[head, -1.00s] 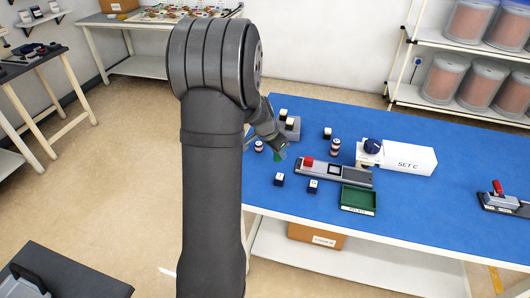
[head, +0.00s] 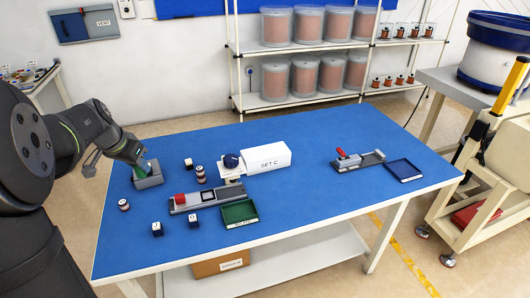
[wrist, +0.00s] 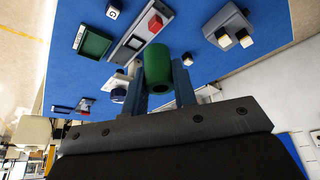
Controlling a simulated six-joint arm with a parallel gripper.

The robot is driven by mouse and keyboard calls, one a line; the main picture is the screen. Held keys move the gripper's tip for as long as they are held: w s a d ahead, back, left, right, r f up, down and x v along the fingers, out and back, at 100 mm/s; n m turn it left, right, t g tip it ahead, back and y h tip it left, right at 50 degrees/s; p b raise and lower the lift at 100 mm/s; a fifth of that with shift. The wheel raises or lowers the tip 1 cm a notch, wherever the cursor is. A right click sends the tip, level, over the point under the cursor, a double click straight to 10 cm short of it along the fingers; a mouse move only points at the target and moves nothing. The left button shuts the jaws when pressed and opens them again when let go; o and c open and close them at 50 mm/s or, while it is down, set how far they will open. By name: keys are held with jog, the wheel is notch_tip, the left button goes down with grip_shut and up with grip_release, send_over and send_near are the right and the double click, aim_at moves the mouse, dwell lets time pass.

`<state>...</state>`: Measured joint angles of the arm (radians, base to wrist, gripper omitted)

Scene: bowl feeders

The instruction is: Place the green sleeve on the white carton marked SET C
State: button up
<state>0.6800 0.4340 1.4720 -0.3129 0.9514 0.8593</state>
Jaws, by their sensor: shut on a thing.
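My gripper (wrist: 159,88) is shut on the green sleeve (wrist: 158,66), which stands out between the two fingers in the wrist view. In the head view, the green sleeve (head: 147,165) is partly hidden by my gripper (head: 143,161) and overlaps the grey block at the table's left. The white carton marked SET C (head: 268,158) lies on the blue table to the right of my gripper, apart from it. A dark blue round item (head: 231,160) is at the carton's left end. The carton is mostly hidden behind my fingers in the wrist view.
A grey fixture with a red block (head: 200,198) and a green tray (head: 240,213) lie in front of the carton. Several small dark blocks and striped cylinders (head: 201,174) stand nearby. A red-handled clamp (head: 357,160) and blue tray (head: 404,170) are at the right. The table's middle right is clear.

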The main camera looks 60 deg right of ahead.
jog(key=s+d+n, duration=0.1)
jog(key=s+d, duration=0.4)
jog(key=d, duration=0.7)
jog(key=s+d, duration=0.4)
jog(key=d, duration=0.7)
jog(key=s+d+n+t, duration=0.1)
jog(key=s+d, duration=1.4)
jog(key=s, duration=0.1)
send_near(254, 155)
jog(key=shift+d+f+n, duration=0.15)
jog(key=shift+d+n, duration=0.15)
jog(key=shift+d, duration=0.65)
jog(key=shift+w+f, duration=0.25)
jog(key=shift+w, duration=0.05)
jog(key=shift+f, duration=1.9)
jog(key=shift+y, duration=0.3)
